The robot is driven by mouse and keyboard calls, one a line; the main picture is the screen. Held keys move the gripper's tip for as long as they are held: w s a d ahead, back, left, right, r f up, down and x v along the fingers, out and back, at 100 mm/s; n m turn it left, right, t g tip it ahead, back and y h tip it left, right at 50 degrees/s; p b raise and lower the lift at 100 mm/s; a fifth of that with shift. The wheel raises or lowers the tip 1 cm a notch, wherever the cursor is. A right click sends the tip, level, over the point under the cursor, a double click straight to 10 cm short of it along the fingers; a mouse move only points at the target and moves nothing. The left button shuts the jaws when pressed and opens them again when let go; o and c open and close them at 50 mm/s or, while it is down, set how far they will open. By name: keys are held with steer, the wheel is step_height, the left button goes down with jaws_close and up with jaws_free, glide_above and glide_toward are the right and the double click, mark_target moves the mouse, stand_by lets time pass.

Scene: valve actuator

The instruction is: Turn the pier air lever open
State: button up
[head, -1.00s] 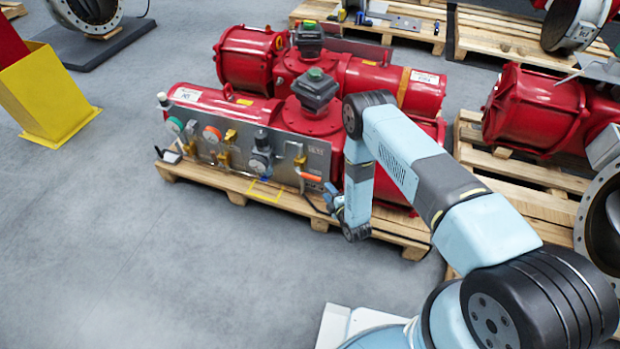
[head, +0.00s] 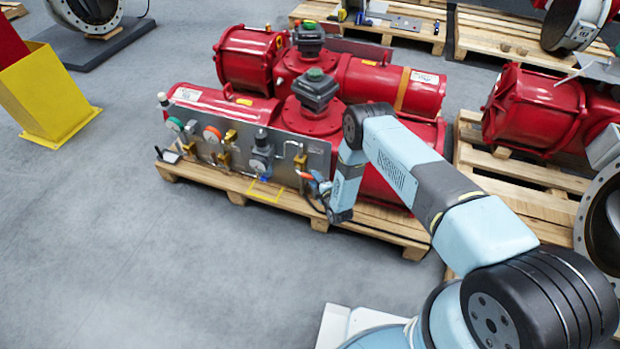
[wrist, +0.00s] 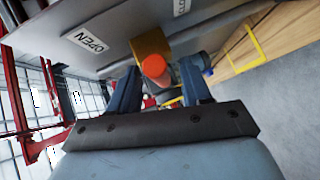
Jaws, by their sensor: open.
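The lever (wrist: 155,68) shows its orange-red end in the wrist view, in front of a brass-coloured valve body (wrist: 150,42) on the grey panel. The lever's end lies between the fingers of my gripper (wrist: 160,85), which are open on either side of it. I cannot tell whether either finger touches it. In the head view, the orange lever (head: 305,175) is at the right end of the panel (head: 240,152), with my gripper (head: 322,187) right beside it. An "OPEN" label (wrist: 87,42) is on the panel; a second label is partly hidden.
Red actuators (head: 330,85) stand on a wooden pallet (head: 380,228) behind the panel. Gauges and other brass valves line the panel to the left. A yellow outline (head: 265,190) marks the pallet's front. The grey floor (head: 170,270) in front is clear.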

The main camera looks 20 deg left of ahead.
steer(key=shift+x, duration=0.85)
jaws_close()
